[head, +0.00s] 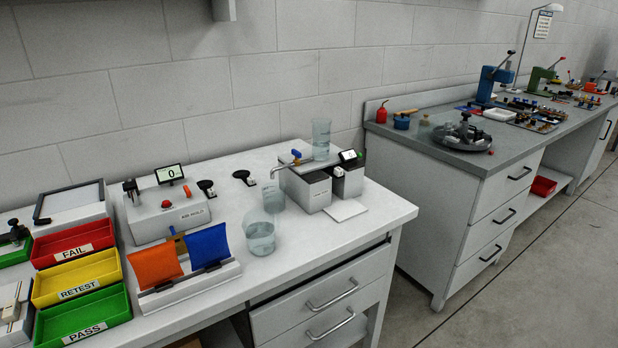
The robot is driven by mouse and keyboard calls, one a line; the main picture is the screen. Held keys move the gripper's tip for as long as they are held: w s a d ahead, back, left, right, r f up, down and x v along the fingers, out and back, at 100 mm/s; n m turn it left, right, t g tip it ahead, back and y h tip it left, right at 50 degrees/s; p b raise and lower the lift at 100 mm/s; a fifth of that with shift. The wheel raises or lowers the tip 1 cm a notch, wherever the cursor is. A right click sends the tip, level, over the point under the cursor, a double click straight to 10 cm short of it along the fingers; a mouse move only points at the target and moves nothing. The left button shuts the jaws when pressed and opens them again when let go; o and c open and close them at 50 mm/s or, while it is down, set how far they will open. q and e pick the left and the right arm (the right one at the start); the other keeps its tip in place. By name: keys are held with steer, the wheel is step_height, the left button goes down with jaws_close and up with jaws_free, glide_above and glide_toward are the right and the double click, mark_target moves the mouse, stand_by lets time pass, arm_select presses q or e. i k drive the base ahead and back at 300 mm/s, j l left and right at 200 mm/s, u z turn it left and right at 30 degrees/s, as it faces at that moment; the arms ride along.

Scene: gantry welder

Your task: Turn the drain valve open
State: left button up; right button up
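A small blue lever (296,153), which looks like the drain valve's handle, sits on a metal spout (282,167) on top of a grey-and-white box unit (308,190). The lever is too small to tell whether the valve is open or closed. The spout points left and bends down over a clear glass vessel (273,197). A clear vessel (321,140) stands on top of the unit. Neither of my grippers shows in the head view.
A beaker (260,236) stands in front of the unit. Orange (154,264) and blue (208,246) panels stand left. Red (72,242), yellow and green trays lie farther left.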

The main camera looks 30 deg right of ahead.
mark_target(296, 154)
steer(key=i+l+z, duration=0.1)
steer(key=z, duration=0.25)
steer(key=i+z, duration=0.4)
steer(key=i+l+u, duration=0.1)
steer(key=l, duration=0.25)
steer(key=i+l+u, duration=0.1)
steer(key=l, duration=0.3)
steer(key=i+l, duration=0.1)
steer(key=l, duration=0.3)
steer(key=i+l+u, duration=0.15)
steer(key=l, duration=0.25)
